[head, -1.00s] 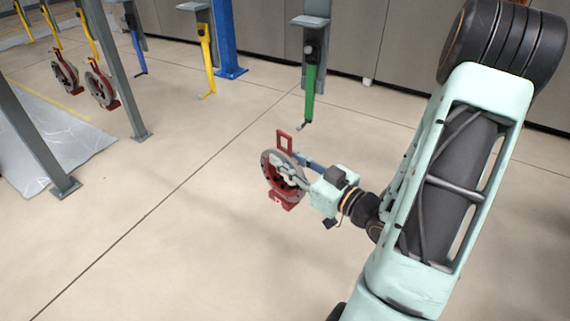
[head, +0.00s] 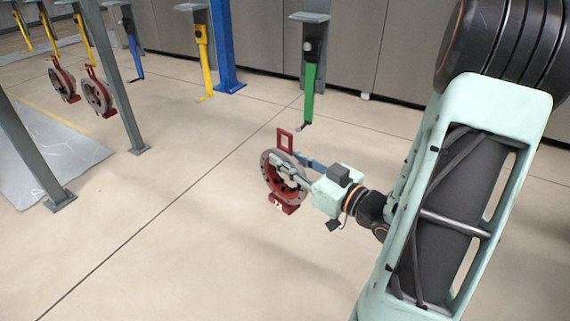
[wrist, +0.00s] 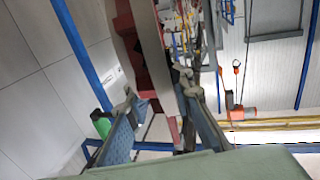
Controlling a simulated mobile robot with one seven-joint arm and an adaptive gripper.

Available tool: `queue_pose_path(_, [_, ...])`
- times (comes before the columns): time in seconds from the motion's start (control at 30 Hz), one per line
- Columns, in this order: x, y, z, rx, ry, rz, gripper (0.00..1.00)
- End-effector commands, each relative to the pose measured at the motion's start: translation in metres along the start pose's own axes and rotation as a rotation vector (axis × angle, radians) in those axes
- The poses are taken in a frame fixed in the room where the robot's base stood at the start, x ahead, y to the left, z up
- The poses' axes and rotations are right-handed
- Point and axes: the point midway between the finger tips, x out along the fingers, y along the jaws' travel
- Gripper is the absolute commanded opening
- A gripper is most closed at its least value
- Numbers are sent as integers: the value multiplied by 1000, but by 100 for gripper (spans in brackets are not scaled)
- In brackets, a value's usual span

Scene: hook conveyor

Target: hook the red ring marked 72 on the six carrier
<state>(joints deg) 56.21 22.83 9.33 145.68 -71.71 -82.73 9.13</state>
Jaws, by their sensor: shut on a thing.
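My gripper (head: 291,168) is shut on a red ring (head: 283,201), a grey disc in a red frame with a square loop on top. I hold it roughly upright in the air, clear of every carrier. In the wrist view, my fingers (wrist: 158,96) close on its edge, and the red frame (wrist: 133,45) fills the upper middle. No number on it is legible. Hanging carriers are a green one (head: 309,92), a yellow one (head: 203,60) and a blue one (head: 134,50). The green carrier hangs empty behind the ring. I cannot read which carrier is six.
Two similar red rings (head: 62,80) (head: 97,93) hang at the left by yellow carriers. Grey posts (head: 112,80) stand at left and a blue post (head: 226,45) stands behind. Grey panels (head: 420,55) line the back. The floor around the ring is clear.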

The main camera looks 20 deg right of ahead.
Motion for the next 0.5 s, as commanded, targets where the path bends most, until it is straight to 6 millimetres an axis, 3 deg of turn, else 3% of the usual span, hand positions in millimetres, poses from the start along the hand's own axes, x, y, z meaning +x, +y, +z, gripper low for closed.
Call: queue_pose_path(0.5, [8,28,1,-2,5,0,0])
